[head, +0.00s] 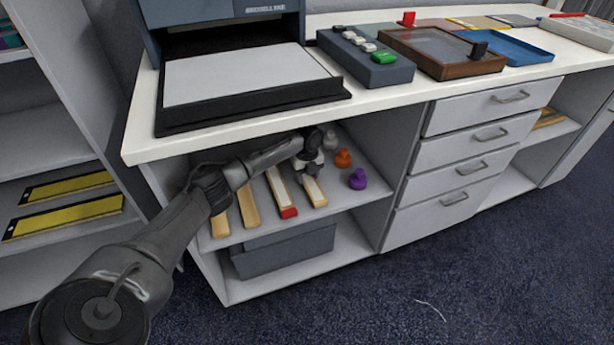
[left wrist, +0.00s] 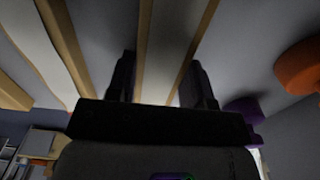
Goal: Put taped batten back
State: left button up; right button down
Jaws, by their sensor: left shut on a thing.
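My left gripper (head: 311,170) reaches into the open shelf under the counter. It is shut on a wooden batten (head: 315,194) with a white upper face, the rightmost in a row. In the left wrist view my left gripper (left wrist: 160,85) has a finger on each side of this batten (left wrist: 172,45). To its left in the head view lies a batten with a red end (head: 289,212), which may be tape, and a white face. Two plainer battens (head: 248,206) lie further left. I cannot tell whether the held batten touches the shelf. My right gripper is out of view.
An orange weight-like piece (head: 343,159), a purple one (head: 357,180) and a grey one (head: 330,140) stand right of the battens. The shelf (head: 345,198) has some bare room at its front right. The counter edge (head: 250,130) overhangs my arm. A grey bin (head: 283,252) sits below.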

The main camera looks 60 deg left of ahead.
pick_arm(q)
jog(key=shift+f, duration=0.1)
jog(key=o, duration=1.1)
notch_tip(320, 180, up, 7)
jog(key=p, duration=0.4)
jog(key=shift+r+p, duration=0.3)
jog(key=shift+r, duration=0.1)
